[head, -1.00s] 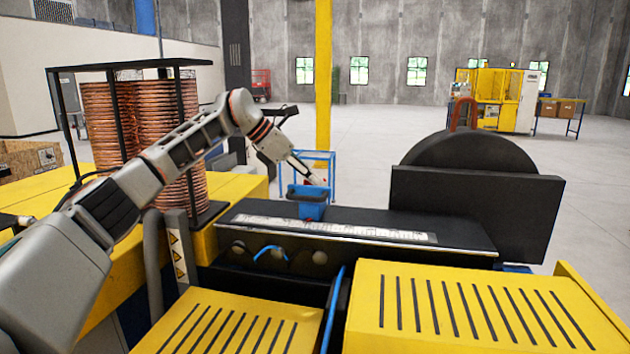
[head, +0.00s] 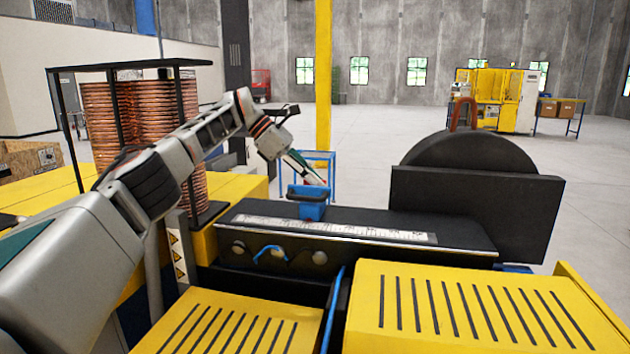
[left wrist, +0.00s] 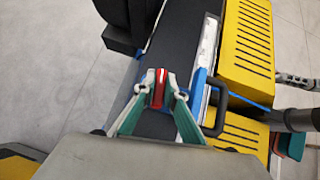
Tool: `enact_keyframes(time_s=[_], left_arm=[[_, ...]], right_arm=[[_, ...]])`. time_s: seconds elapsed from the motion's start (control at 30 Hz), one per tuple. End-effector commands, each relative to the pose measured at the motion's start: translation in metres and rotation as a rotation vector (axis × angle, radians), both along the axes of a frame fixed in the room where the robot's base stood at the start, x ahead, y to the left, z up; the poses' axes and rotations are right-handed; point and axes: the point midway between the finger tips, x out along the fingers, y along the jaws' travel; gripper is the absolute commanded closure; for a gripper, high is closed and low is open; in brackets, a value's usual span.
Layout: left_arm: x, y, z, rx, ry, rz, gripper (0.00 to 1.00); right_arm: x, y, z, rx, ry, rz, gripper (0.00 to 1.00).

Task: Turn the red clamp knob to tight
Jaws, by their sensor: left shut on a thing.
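The red clamp knob (left wrist: 159,88) shows in the left wrist view as a narrow red bar between my left gripper's fingertips. My left gripper (left wrist: 157,91) is shut on it, with a pale fingertip on each side. In the head view my left gripper (head: 321,181) reaches down from the left, just above the blue clamp block (head: 312,211) with a dark top. The knob is mostly hidden by the fingers there. The block sits on the black machine bed, behind the white scale strip (head: 330,229). My right gripper cannot be made out.
A black round guard with a flat plate (head: 475,210) stands to the right on the bed. Slotted yellow covers (head: 450,310) lie in front. Copper coils (head: 150,125) in a black frame stand at the left, behind my left arm. Open floor lies beyond.

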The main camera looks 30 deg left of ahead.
Motion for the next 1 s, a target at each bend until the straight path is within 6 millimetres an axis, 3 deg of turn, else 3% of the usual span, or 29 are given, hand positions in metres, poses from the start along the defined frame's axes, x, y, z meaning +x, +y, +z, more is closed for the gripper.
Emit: enact_keyframes(time_s=[0.77,0.8,0.83,1.0], left_arm=[[0.0000,0.0006,-0.0006,0.002,0.001,-0.027,1.00],[0.0000,0.0006,-0.0007,0.002,0.001,-0.026,0.79],[-0.0001,0.0006,-0.0007,0.002,0.001,-0.026,0.72],[0.0000,0.0004,-0.0006,0.001,0.001,-0.028,0.72]], right_arm=[[0.0009,0.0016,0.0007,0.006,-0.001,-0.007,0.60],[0.0007,0.0014,0.0006,0.005,-0.001,-0.006,0.60],[0.0008,0.0011,0.0006,0.004,-0.001,-0.005,0.60],[0.0005,-0.0010,0.0002,-0.001,0.000,0.000,0.60]])
